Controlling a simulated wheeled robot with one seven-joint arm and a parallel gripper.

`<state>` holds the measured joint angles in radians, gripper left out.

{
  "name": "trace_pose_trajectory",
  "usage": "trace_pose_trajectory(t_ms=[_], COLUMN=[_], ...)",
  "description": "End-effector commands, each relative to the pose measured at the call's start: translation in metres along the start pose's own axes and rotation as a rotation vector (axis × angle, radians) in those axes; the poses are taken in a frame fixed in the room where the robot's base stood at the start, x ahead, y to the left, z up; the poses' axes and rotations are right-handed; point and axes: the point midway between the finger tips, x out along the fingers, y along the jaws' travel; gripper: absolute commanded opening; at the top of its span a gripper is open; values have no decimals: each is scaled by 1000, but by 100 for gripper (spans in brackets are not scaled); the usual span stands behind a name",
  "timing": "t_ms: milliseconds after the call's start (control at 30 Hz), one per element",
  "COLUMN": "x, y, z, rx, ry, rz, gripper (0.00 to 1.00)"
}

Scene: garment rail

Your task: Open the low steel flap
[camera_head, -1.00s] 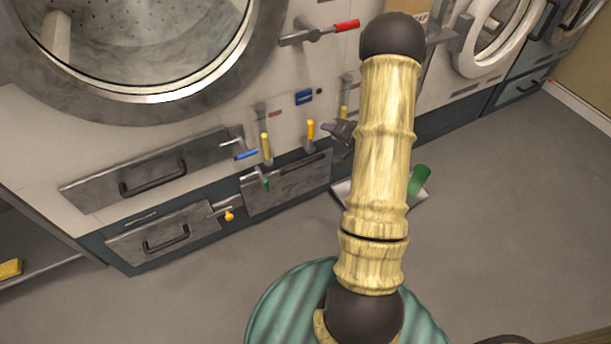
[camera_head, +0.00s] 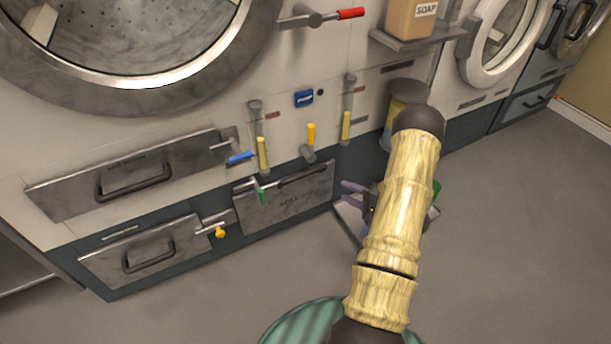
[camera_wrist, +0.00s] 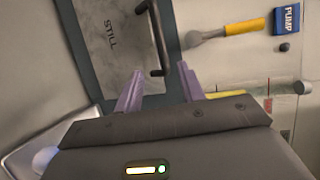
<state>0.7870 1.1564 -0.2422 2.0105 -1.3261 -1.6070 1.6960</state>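A low steel flap (camera_head: 285,200) lettered STILL is set in the dark plinth, with a dark bar handle (camera_head: 303,175) along its top edge and a green-handled latch (camera_head: 260,190) at its upper left. It looks shut. In the wrist view the flap (camera_wrist: 112,52) and its handle (camera_wrist: 155,40) lie ahead of the fingers. My gripper (camera_wrist: 160,88) is open with purple fingers and nothing between them. In the head view my gripper (camera_head: 358,196) is just right of the flap, partly hidden by my arm. The fingertips look apart from the handle.
Two other steel fronts with handles, an upper (camera_head: 130,175) and a lower (camera_head: 145,252), are at left; a yellow-knobbed latch (camera_head: 220,232) is beside the lower. The floor in front is clear.

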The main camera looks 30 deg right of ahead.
Motion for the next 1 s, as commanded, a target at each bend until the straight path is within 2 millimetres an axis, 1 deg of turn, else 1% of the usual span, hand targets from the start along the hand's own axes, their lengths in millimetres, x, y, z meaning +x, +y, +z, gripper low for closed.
trace_pose_trajectory(t_ms=[167, 267, 900, 1000], x=[14, 28, 141, 157], y=[2, 3, 4, 4], z=[0, 1, 0, 0], rx=[-3, -4, -5, -5], ry=[-2, -4, -3, -2], rz=[0, 0, -1, -1], gripper=[39, 39, 39, 39])
